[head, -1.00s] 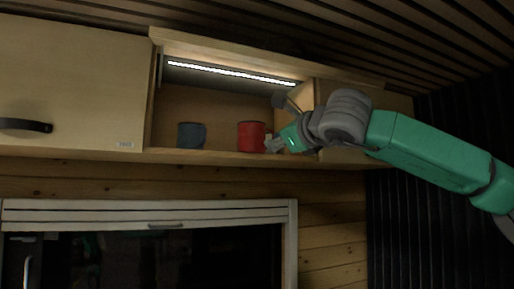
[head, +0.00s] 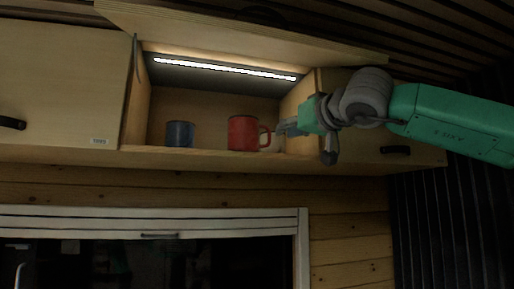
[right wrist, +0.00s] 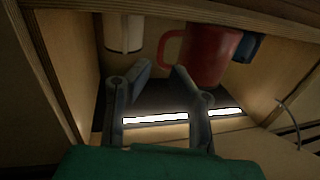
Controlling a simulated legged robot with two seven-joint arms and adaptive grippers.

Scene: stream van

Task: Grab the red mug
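The red mug (head: 243,133) stands upright on the open cabinet's shelf, its handle on the right. It also shows at the upper right of the right wrist view (right wrist: 208,55), with its handle facing my fingers. My right gripper (head: 282,128) is at the right side of the opening, close to the handle. In the right wrist view its two fingers (right wrist: 160,71) are apart with nothing between them. The fingertips appear just short of the handle; whether they touch it I cannot tell. My left gripper is not in view.
A blue mug (head: 180,134) stands left of the red one. A white mug (right wrist: 124,33) shows in the right wrist view, on the other side of the handle. The raised cabinet door (head: 240,36), a light strip (head: 225,69) and side walls bound the opening.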

